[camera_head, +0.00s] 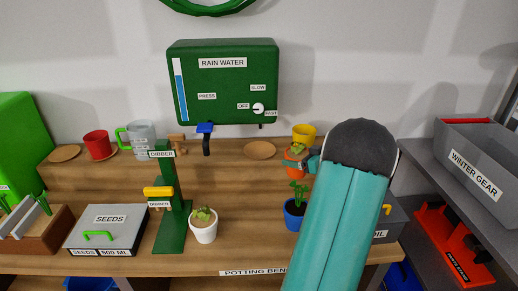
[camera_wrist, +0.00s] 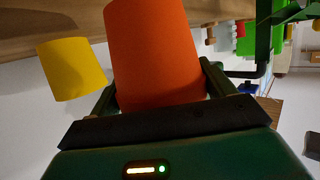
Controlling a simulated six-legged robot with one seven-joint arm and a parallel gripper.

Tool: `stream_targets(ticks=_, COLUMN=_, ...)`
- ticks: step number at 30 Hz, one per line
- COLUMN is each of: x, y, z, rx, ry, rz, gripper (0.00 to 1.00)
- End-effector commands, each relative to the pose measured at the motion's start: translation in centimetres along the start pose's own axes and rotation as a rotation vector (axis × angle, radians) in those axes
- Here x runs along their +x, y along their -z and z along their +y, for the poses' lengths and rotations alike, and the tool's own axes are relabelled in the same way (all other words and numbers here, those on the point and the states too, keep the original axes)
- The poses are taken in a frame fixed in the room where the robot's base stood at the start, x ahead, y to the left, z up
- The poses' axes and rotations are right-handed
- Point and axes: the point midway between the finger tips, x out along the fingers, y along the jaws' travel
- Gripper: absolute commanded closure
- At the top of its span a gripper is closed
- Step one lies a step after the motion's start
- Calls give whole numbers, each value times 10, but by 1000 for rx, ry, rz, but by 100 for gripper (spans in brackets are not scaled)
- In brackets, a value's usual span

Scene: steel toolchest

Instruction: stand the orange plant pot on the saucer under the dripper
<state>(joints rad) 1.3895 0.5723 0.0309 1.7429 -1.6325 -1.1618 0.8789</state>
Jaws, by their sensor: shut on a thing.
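The orange plant pot (camera_head: 293,170) shows in the head view on the right of the bench, with a small green plant in it and my arm close on its right. My gripper (camera_head: 313,163) is mostly hidden behind my teal forearm. In the wrist view my gripper (camera_wrist: 160,88) is shut on the orange pot (camera_wrist: 155,50), one finger on each side. I cannot tell if the pot touches the shelf. A round wooden saucer (camera_head: 259,150) lies empty on the raised shelf, below the small dark dripper outlet (camera_head: 261,126) of the green rain water box (camera_head: 222,85).
A yellow pot (camera_head: 304,131) stands just behind the orange one. A blue pot (camera_head: 294,214) with a plant is in front. A white pot (camera_head: 203,230) and the green dibber stand (camera_head: 167,200) are left. The shelf around the saucer looks clear.

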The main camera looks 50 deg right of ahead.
Motion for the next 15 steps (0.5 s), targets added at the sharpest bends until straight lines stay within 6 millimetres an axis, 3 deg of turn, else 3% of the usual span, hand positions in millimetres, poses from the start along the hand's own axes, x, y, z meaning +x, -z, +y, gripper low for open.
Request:
stream_targets(ticks=5, x=29, y=9, z=0, rx=-2, ry=4, rz=2, gripper=52)
stream_targets(ticks=15, x=106, y=33, z=1, rx=-1, ry=2, rz=3, gripper=52)
